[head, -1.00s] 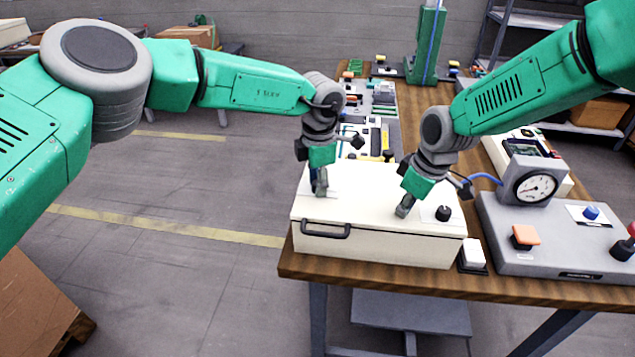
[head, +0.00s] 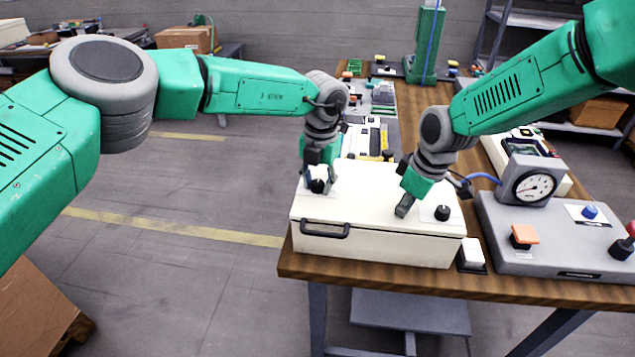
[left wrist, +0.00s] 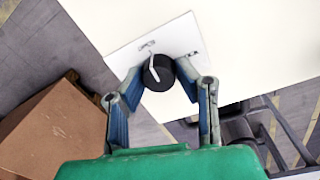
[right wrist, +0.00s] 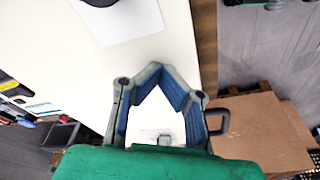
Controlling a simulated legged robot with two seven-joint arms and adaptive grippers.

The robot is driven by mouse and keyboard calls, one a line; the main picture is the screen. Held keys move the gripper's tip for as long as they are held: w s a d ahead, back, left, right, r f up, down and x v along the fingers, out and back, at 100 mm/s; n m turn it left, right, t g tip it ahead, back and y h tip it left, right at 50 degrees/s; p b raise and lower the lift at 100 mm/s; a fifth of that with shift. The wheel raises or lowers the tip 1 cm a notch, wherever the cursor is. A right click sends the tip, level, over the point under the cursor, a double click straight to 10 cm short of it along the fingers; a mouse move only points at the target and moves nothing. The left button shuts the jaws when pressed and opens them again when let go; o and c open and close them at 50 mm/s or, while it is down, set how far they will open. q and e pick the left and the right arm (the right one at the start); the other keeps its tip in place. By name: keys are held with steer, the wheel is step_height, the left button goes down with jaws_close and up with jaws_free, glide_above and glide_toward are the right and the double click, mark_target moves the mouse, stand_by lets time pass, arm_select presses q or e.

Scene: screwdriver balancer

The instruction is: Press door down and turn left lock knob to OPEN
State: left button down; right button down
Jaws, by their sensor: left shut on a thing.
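The cream box door (head: 372,195) lies flat and looks closed on the bench. The left lock knob (head: 318,186) is black with a white pointer. It also shows in the left wrist view (left wrist: 158,74) on a white label plate (left wrist: 188,40); its markings are too small to read. My left gripper (head: 316,177) has its fingers on either side of this knob, shut on it. My right gripper (head: 403,211) is shut, fingertips together (right wrist: 160,70), pointing down at the door near the right lock knob (head: 442,213). Whether its tips touch the door is hard to tell.
A black handle (head: 322,229) is on the box front. A white switch (head: 472,253) and a grey gauge panel (head: 550,240) stand to the right. Parts trays (head: 380,98) lie behind the box. The table's left edge is close to the box.

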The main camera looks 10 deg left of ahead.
mark_target(320, 182)
arm_select(q)
steer(key=shift+w+r+n, duration=0.1)
steer(key=shift+w+n, duration=0.1)
steer(key=shift+n, duration=0.3)
arm_select(e)
steer(key=shift+s+f, duration=0.15)
steer(key=shift+f, duration=0.05)
arm_select(q)
steer(key=c, duration=1.2)
jaws_free()
steer(key=r, duration=1.1)
steer(key=shift+d+r, duration=0.25)
steer(key=shift+r, duration=0.15)
arm_select(e)
steer(key=shift+r, duration=0.1)
arm_select(q)
steer(key=shift+r, duration=0.1)
arm_select(e)
steer(key=shift+r, duration=0.1)
